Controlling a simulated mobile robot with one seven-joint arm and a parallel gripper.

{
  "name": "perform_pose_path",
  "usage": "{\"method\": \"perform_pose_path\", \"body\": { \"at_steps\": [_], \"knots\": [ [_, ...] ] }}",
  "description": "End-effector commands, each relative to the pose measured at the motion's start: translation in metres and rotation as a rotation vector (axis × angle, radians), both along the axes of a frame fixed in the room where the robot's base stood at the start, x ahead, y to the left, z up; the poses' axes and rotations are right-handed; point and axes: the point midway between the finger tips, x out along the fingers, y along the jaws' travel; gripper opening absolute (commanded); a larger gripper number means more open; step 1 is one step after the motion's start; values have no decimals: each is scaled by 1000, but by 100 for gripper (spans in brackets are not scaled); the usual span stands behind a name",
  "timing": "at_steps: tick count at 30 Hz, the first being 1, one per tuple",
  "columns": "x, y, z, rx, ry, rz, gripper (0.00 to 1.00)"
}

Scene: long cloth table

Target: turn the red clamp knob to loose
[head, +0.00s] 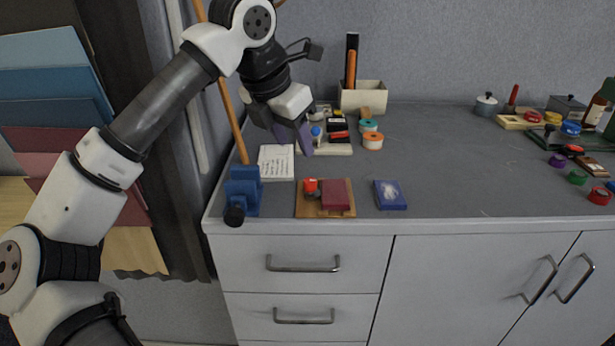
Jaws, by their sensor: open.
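A small wooden board (325,212) lies near the front left edge of the table. On it sit a small bright red part (311,186), which looks like the clamp knob, and a larger dark red block (336,195) to its right. Which way the knob is turned is too small to tell. My gripper (297,143) is open with its fingers pointing down. In the picture it is above and behind the board, apart from the knob. Nothing shows between the fingers.
A blue vise (243,190) stands left of the board, a white note (276,162) behind it. A blue box (390,195) lies to the right. Tape rolls (373,141) and a cream bin (362,97) stand farther back. The table's middle (460,165) is clear.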

Motion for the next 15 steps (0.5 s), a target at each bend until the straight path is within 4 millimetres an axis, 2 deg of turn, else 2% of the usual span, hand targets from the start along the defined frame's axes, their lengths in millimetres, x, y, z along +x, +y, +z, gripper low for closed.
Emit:
{"method": "perform_pose_path", "body": {
  "at_steps": [6,15],
  "knots": [
    [13,-13,-46,-3,3,-4,46],
    [28,-25,-90,-4,1,-2,46]
  ]
}}
